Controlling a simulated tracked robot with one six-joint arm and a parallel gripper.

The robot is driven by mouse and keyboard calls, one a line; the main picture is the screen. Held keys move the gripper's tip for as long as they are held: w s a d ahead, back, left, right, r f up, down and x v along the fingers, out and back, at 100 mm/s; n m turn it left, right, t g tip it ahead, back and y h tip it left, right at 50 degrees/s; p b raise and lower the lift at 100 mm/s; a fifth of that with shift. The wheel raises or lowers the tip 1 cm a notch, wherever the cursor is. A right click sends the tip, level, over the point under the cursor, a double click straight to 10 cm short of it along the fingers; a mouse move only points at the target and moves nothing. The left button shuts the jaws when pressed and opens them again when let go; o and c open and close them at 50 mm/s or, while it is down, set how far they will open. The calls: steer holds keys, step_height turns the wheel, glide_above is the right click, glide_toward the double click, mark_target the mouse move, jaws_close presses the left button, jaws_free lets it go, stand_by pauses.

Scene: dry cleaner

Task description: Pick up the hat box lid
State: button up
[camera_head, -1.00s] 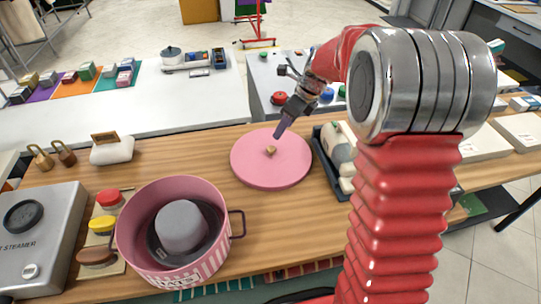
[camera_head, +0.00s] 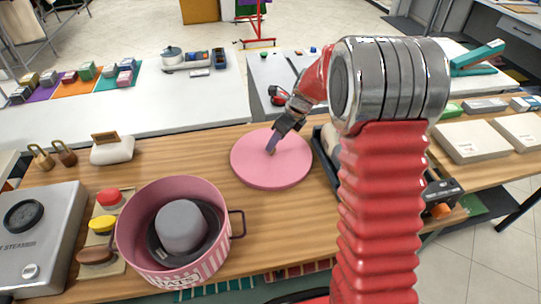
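The hat box lid (camera_head: 262,174) is a flat pink disc lying on the wooden counter, right of the middle of the near bench. My gripper (camera_head: 271,149) points down at the lid's centre. Its fingers cover the small knob there, so only a bit of the knob may show. I cannot tell whether the fingers are apart or closed on the knob. The pink hat box (camera_head: 203,268) stands open to the lower left, with a grey hat (camera_head: 182,226) inside.
A dark tray (camera_head: 325,160) stands close to the lid's right side. A steamer (camera_head: 45,235) and colored brushes (camera_head: 100,224) lie left of the hat box.

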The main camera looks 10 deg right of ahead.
steer(key=x, duration=0.4)
steer(key=shift+c, duration=0.2)
stand_by(0.3)
steer(key=c, duration=1.1)
